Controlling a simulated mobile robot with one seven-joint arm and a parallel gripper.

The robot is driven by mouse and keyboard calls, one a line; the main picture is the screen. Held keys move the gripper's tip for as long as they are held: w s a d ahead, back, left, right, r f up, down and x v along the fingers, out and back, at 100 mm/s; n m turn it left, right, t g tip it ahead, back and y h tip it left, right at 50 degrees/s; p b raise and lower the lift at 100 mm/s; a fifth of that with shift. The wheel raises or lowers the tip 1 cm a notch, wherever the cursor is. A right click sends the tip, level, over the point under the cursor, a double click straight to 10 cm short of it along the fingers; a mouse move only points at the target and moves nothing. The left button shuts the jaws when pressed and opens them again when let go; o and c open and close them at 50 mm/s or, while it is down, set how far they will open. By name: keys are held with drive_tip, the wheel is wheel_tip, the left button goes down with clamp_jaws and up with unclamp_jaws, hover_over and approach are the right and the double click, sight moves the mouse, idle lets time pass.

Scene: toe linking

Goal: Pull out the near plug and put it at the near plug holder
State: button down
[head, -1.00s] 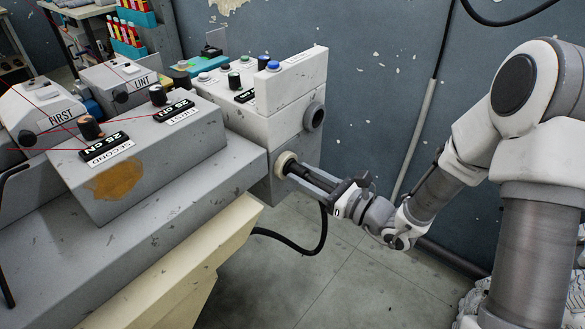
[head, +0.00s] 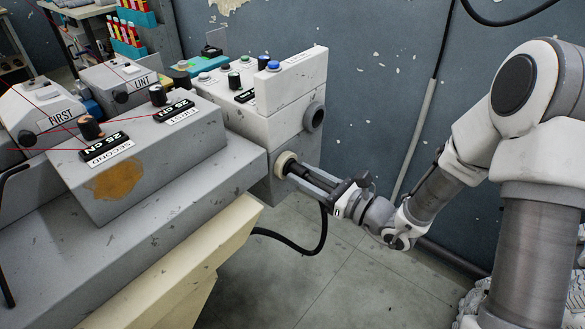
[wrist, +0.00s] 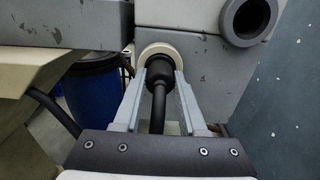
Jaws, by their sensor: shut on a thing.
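The near plug is black with a black cable; it shows in the wrist view (wrist: 158,73) between my fingers. It sits in a cream round socket (head: 286,161) on the side of the grey machine's end box. My gripper (head: 300,172) is shut on the plug, one finger on each side, and its tips (wrist: 160,78) reach close to the socket. A dark round ring-shaped holder (head: 314,117) is on the upper box, above and to the right of the socket; it also shows in the wrist view (wrist: 250,18) and is empty. I cannot tell whether the plug has shifted in the socket.
The grey control boxes (head: 150,150) with knobs and red threads stand at the left. A black cable (head: 300,245) hangs below the socket. A blue barrel (wrist: 94,95) stands beneath the machine in the wrist view. The floor at the front is clear.

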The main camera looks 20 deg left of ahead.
sight(305, 176)
drive_tip(key=shift+s+d, duration=0.2)
drive_tip(key=shift+d, duration=0.35)
drive_tip(key=c, duration=1)
unclamp_jaws()
drive_tip(key=shift+c, duration=0.2)
clamp_jaws()
drive_tip(key=shift+d, duration=0.15)
drive_tip(key=shift+v, duration=1.5)
